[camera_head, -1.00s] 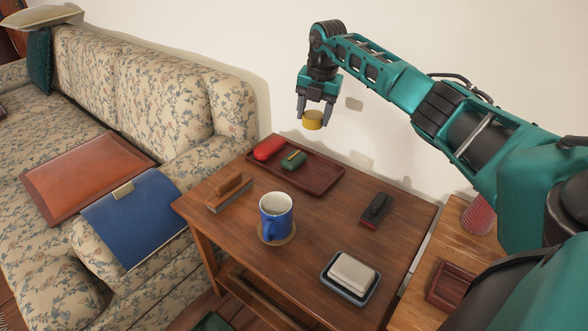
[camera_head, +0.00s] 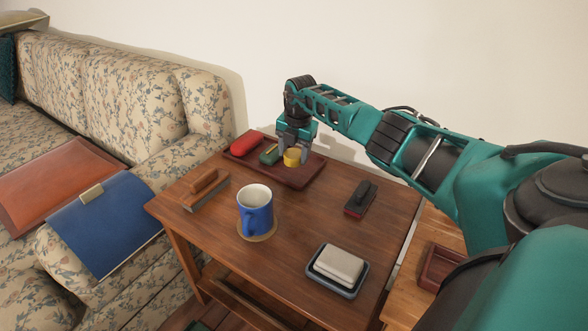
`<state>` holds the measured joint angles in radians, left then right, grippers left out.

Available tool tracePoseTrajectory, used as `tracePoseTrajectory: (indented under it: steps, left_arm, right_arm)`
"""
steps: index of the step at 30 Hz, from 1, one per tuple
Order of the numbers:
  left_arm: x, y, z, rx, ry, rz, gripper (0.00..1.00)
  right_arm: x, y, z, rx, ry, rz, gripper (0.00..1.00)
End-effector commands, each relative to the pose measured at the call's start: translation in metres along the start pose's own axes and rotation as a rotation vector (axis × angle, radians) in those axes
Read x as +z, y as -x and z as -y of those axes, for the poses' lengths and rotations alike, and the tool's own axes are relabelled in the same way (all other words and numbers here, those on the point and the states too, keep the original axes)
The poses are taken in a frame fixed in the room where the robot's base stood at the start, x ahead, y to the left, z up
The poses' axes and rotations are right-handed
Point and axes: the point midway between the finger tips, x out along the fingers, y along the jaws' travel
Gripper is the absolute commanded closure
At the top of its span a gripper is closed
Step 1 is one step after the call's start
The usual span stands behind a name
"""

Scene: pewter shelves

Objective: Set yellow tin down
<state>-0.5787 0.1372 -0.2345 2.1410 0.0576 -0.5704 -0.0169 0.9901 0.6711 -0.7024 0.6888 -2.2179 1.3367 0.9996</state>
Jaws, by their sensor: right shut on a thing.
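The small round yellow tin (camera_head: 292,158) is between the fingers of my right gripper (camera_head: 291,152). The gripper is shut on it. The tin is at the right part of the dark red-brown tray (camera_head: 299,181), just right of a green case; whether its underside touches the tray I cannot tell. The tray lies at the back of the wooden table (camera_head: 308,224). My left gripper is not in view.
A blue mug (camera_head: 255,208) on a coaster, a brush (camera_head: 204,188), a black-and-red block (camera_head: 361,198) and a soap dish (camera_head: 337,272) stand around the table. A floral sofa (camera_head: 130,100) is left.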

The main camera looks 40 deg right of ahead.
Motion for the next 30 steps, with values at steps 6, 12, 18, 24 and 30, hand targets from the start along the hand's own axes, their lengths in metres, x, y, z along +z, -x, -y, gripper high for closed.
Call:
tracePoseTrajectory:
  steps: [6, 12, 18, 24, 30]
  left_arm:
    - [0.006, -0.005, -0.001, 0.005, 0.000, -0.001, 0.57]
    - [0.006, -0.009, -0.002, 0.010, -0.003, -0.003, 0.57]
    - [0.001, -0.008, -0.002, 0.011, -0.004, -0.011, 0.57]
    - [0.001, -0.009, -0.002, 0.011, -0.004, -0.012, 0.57]
    - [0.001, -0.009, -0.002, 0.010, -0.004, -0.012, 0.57]
  right_arm:
    - [-0.002, -0.022, 0.003, -0.001, -0.001, 0.000, 0.73]
    - [-0.004, -0.045, 0.006, 0.001, -0.001, 0.000, 0.73]
    - [-0.004, -0.044, 0.006, 0.000, 0.000, 0.001, 0.73]
    - [-0.004, -0.045, 0.006, 0.000, 0.001, 0.000, 0.35]
    - [-0.004, -0.045, 0.006, 0.000, 0.000, 0.000, 0.32]
